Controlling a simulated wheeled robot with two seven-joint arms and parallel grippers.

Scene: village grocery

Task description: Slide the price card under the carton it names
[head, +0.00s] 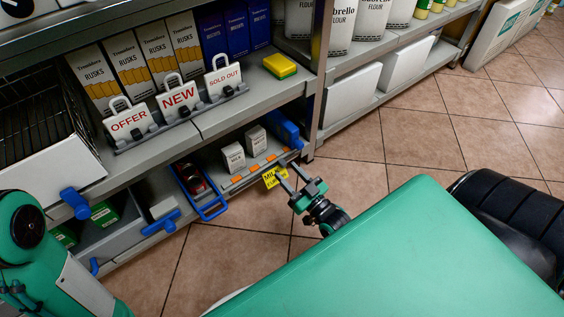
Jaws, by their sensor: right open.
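A yellow price card (271,179) with dark print that seems to read "MILK" is at the front edge of the low shelf (222,180). Two small whitish cartons with dark lettering stand on that shelf: a left carton (233,158) and a right carton (257,146). Their labels are too small to read surely. My right gripper (287,176) is open, with its fingers pointing at the shelf edge beside the card. One finger overlaps the card's right side; I cannot tell whether they touch. My left gripper is out of view.
Orange marks (254,167) line the low shelf's front. A blue-handled tray (205,197) holding a red item sits left of the cartons. A blue object (284,127) stands right. Above, a shelf holds OFFER, NEW and SOLD OUT signs (180,98). Tiled floor (400,140) is clear at right.

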